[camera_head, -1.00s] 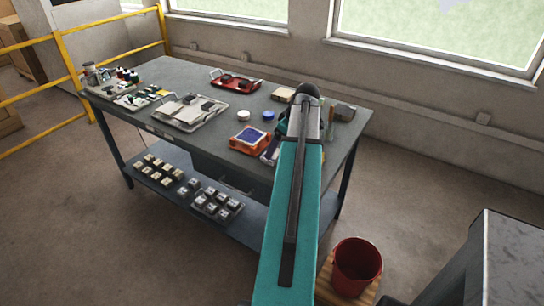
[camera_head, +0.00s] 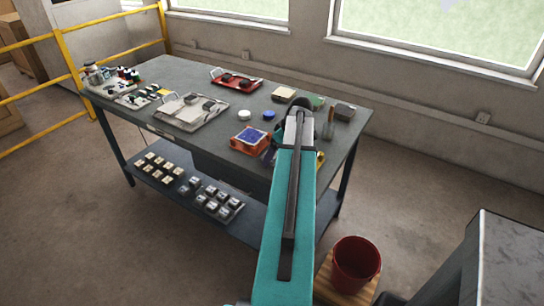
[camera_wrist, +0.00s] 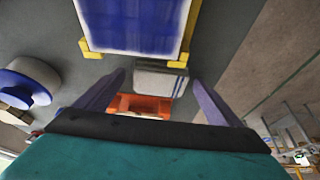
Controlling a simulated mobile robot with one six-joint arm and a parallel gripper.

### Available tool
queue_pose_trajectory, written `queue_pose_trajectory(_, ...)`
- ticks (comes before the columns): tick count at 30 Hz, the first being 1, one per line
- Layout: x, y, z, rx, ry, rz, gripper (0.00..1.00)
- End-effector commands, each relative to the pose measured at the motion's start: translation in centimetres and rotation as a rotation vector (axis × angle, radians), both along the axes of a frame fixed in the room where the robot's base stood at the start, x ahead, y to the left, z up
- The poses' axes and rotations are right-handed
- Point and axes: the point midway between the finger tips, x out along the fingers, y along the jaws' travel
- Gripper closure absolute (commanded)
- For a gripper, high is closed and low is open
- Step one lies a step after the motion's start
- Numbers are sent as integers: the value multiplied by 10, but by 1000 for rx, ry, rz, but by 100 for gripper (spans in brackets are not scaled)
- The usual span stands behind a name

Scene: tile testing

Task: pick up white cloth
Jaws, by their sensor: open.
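In the wrist view, a small white folded cloth (camera_wrist: 158,80) with darker stripes at one end lies on the grey table. My gripper (camera_wrist: 157,77) is open, with one finger on each side of the cloth in this view. I cannot tell whether the fingers touch it or how far above the table they are. In the head view my arm covers the gripper and the cloth.
An orange object (camera_wrist: 140,105) shows between the fingers. Blue and white round pieces (camera_wrist: 25,85) lie left. In the head view, an orange tray (camera_head: 237,146) and dark block (camera_head: 344,111) flank my arm.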

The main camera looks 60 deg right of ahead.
Motion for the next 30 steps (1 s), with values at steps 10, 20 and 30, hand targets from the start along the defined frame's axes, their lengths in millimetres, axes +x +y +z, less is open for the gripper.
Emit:
queue_pose_trajectory(10,-1,0,0,0,0,-1,27)
queue_pose_trajectory(20,-1,0,0,0,0,-1,56)
queue_pose_trajectory(30,-1,-1,8,-1,-1,-1,56)
